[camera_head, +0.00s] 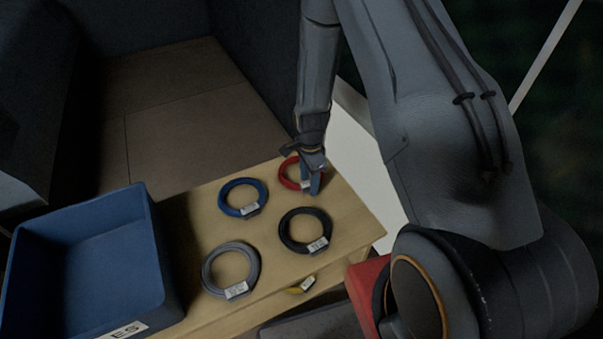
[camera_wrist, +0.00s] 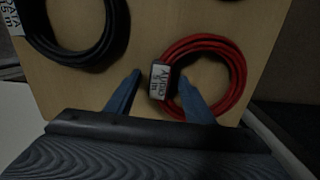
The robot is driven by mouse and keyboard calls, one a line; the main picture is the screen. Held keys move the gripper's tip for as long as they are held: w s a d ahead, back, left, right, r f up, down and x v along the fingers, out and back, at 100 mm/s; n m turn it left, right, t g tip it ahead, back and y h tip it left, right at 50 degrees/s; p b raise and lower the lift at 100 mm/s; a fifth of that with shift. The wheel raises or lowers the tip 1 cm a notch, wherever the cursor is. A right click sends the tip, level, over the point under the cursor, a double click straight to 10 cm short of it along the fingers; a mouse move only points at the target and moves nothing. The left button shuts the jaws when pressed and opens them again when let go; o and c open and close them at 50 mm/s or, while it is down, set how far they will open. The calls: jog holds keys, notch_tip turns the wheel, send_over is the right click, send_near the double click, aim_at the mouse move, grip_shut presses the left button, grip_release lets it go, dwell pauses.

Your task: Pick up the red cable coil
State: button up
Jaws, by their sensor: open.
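The red cable coil (camera_head: 289,175) lies flat at the far right of the wooden table top, partly hidden behind my gripper (camera_head: 311,181) in the head view. In the wrist view the red coil (camera_wrist: 233,65) is right of centre, with a white label (camera_wrist: 163,82) on its left side. My gripper (camera_wrist: 160,84) is open there, its two blue fingers on either side of the labelled side of the ring. The right finger overlaps the inside of the ring and the left finger is outside it. I cannot tell whether they touch the coil.
A blue coil (camera_head: 243,198), a black coil (camera_head: 305,231) and a grey coil (camera_head: 231,270) lie on the wooden table (camera_head: 197,212). A yellow item (camera_head: 301,286) sits at its front edge. A large blue bin (camera_head: 153,243) stands at the left. The black coil (camera_wrist: 75,62) shows in the wrist view.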

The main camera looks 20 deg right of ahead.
grip_shut()
jog(key=shift+r, duration=0.1)
